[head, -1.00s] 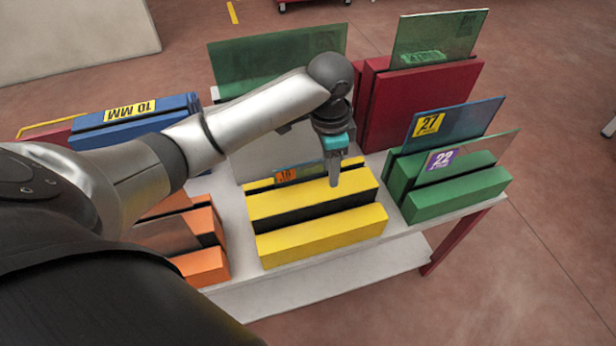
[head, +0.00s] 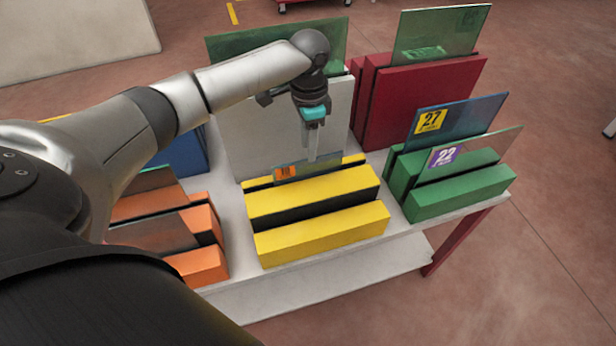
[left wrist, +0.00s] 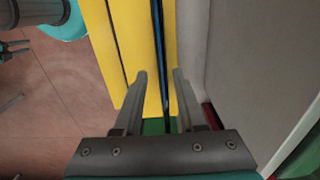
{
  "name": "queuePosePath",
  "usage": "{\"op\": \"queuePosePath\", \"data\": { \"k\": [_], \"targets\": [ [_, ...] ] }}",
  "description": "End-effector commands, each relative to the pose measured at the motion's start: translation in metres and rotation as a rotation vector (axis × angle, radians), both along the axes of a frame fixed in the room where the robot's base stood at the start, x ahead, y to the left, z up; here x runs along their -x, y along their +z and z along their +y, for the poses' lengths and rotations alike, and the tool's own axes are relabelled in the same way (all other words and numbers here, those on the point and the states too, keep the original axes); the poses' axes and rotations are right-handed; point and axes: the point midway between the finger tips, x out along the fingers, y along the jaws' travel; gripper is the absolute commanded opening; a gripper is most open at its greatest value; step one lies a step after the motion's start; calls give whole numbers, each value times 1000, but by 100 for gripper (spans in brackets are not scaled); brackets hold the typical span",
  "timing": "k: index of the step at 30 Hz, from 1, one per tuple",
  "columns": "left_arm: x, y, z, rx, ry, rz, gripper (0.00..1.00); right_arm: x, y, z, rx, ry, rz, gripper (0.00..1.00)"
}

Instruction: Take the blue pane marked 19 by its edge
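A low blue-grey pane (head: 318,170) with an orange label (head: 285,172) stands in the back slot of the yellow rack (head: 320,225). The label's number is too small to read surely. In the left wrist view the pane shows edge-on as a thin dark blue line (left wrist: 158,45). My left gripper (head: 312,158) points down over the pane's top edge. It is open, with one finger on each side of the pane's line in the wrist view (left wrist: 160,78), and a gap shows on both sides. Dark parts at that view's left edge may be my right gripper; their state is unclear.
A pale grey block (head: 245,140) stands close behind the yellow rack. The green rack (head: 460,195) at right holds panes marked 27 (head: 455,118) and 22 (head: 475,150). An orange rack (head: 205,265) is at left. A dark red rack (head: 425,95) with a green pane stands behind.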

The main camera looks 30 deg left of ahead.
Motion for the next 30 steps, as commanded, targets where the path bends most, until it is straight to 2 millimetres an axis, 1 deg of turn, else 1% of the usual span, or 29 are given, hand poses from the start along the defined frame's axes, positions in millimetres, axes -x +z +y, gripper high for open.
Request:
{"op": "queuePosePath", "data": {
  "k": [1,5,12,15,18,23,26,30],
  "targets": [
    [0,-5,0,-1,-1,1,40,0,-1,0,-1,0,0,42],
    [0,-12,0,0,-1,0,40,0,-3,1,-1,0,0,42],
    [-1,-47,2,-1,0,2,40,0,-14,1,-2,0,-1,42],
    [-1,-57,2,-1,0,-1,40,0,-16,2,-2,0,-1,42],
    [-1,-60,2,-1,-1,-1,40,0,-16,2,-2,-1,-1,42],
    [-1,-59,2,-1,-1,-1,40,0,-16,2,-2,-1,-1,42],
    [-1,-59,2,-1,-1,-1,31,0,-15,2,-2,-1,-1,42],
    [-1,-59,2,-1,-1,-1,15,0,-15,2,-2,-1,-1,42]
  ]
}}
